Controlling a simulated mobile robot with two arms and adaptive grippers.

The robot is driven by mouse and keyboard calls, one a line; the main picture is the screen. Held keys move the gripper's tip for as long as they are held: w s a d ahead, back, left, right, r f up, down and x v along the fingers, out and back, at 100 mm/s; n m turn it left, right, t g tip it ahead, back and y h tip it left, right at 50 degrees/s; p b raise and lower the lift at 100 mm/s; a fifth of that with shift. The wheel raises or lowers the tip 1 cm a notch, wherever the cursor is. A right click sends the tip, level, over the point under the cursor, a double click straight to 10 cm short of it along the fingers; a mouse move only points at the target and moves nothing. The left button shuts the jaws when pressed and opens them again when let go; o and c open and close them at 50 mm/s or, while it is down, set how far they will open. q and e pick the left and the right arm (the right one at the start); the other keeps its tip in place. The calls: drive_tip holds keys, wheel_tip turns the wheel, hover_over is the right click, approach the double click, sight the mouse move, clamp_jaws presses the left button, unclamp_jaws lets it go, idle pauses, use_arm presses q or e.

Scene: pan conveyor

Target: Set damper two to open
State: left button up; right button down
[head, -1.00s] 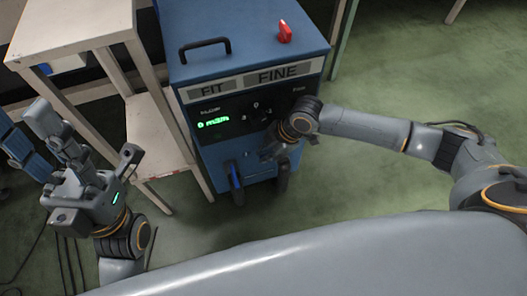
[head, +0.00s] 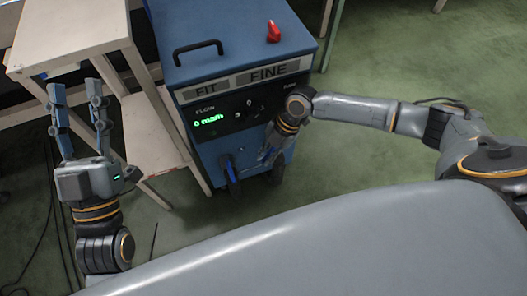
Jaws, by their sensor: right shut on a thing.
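A blue cabinet (head: 232,48) stands at the centre, with a black front panel, a green display (head: 208,120) that appears to read 0 and small knobs (head: 249,103). No damper marked two can be made out. My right gripper (head: 268,151) is at the cabinet's lower front, below the panel. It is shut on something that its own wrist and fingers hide. My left gripper (head: 76,92) is at the left, away from the cabinet, its fingers apart, empty and pointing up in the picture.
A red part (head: 274,31) and a black handle (head: 201,51) are on the cabinet top. A light shelf table (head: 78,32) stands close on the left. Cables (head: 35,240) lie on the floor at lower left. Green floor is clear at right.

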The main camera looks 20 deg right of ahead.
drive_tip(key=shift+s+d+n, duration=0.1)
drive_tip(key=shift+s+n, duration=0.1)
drive_tip(key=shift+n, duration=0.2)
drive_tip(key=c, duration=1.4)
unclamp_jaws()
drive_tip(key=shift+o, duration=0.2)
drive_tip(key=shift+r, duration=0.1)
wheel_tip(320, 180, up, 10)
